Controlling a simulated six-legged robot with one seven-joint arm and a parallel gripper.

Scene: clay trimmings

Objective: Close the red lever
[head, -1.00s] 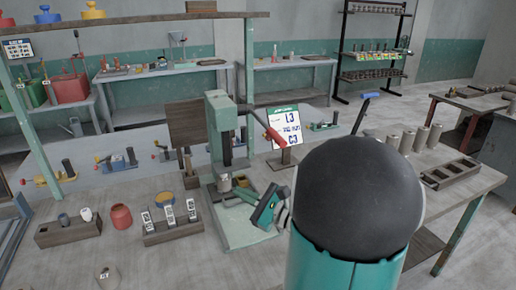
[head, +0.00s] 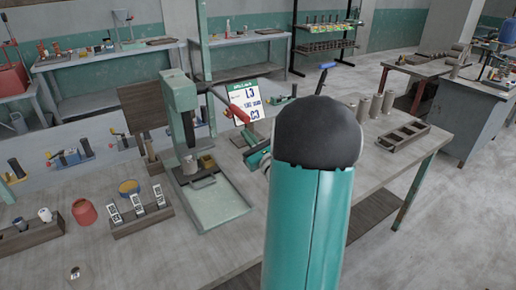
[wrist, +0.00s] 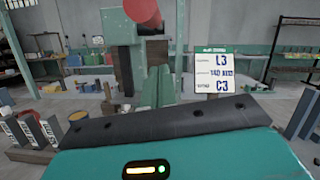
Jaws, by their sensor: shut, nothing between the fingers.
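A thick red lever handle (head: 238,114) juts from the upper right side of the green press (head: 182,125), sloping down to the right on a dark rod. It also shows at the top of the wrist view (wrist: 143,10), cut off by the frame edge. My gripper (head: 257,153) is shut and empty, below and slightly right of the handle in the head view, apart from it. In the wrist view my gripper (wrist: 157,75) points forward beneath the red handle. My arm hides part of the gripper and the table behind it.
A sign (head: 250,101) stands behind the handle. A wooden block with labelled posts (head: 141,218) and a red jar (head: 84,212) are left of the press. Several clay cylinders (head: 376,105) and a dark tray (head: 402,137) stand right.

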